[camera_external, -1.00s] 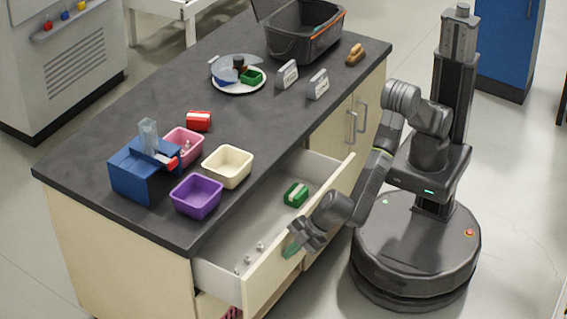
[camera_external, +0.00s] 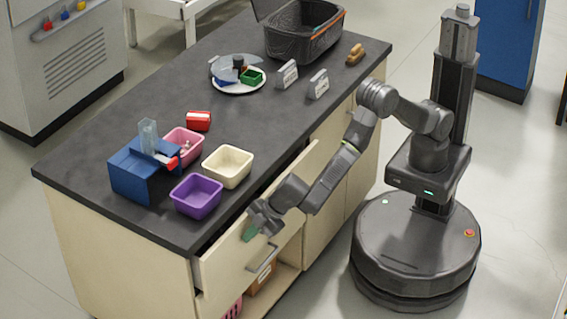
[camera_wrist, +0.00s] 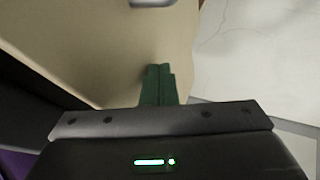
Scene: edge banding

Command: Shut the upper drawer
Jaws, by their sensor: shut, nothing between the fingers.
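The upper drawer (camera_external: 222,274) is under the dark worktop and stands out only a little, with a narrow gap along its top edge. Its pale wooden front also fills much of the wrist view (camera_wrist: 95,45). Its grey bar handle (camera_external: 262,258) is on the front, and part of a handle shows at the top of the wrist view (camera_wrist: 152,2). Exact contact cannot be told. The drawer's contents are hidden.
On the worktop (camera_external: 110,105) stand a purple bin (camera_external: 196,196), a cream bin (camera_external: 228,166), a pink bin (camera_external: 184,146) and a blue box (camera_external: 140,172) near the front. Below the drawer is an open shelf with a pink basket (camera_external: 231,308). The floor around my base is clear.

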